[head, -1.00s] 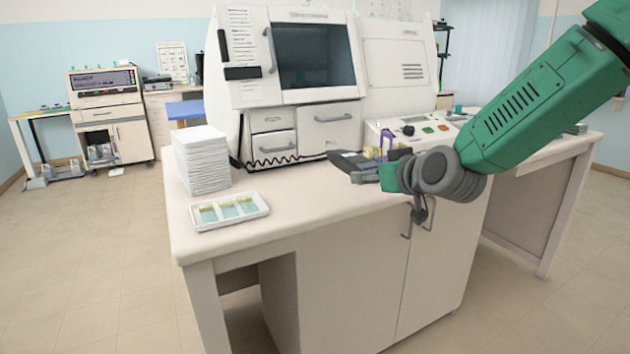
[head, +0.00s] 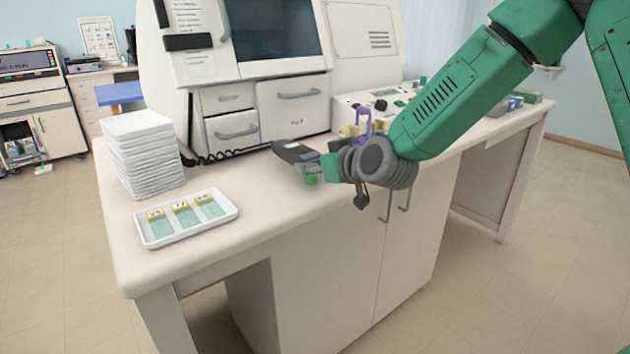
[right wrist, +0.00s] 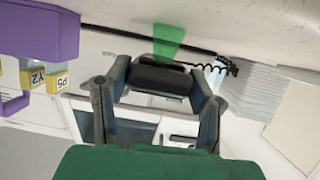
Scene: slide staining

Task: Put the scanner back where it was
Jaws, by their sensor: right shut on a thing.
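The scanner (head: 296,151) is a dark grey handheld device. It is held by my right gripper (head: 315,164) above the white bench top (head: 262,188), in front of the large white machine's drawers. In the right wrist view the scanner (right wrist: 160,77) lies between the two fingers, which are shut on it. A green patch shows beyond it there, and a small green patch shows beneath it in the head view. A black coiled cord (head: 200,157) runs along the machine's lower front. My left gripper is not in view.
The machine (head: 243,112) fills the back of the bench. A purple-handled rack (head: 362,122) with yellow labels stands close behind my right wrist. A stack of white trays (head: 140,155) and a three-compartment slide tray (head: 187,219) are at left. The bench's front middle is clear.

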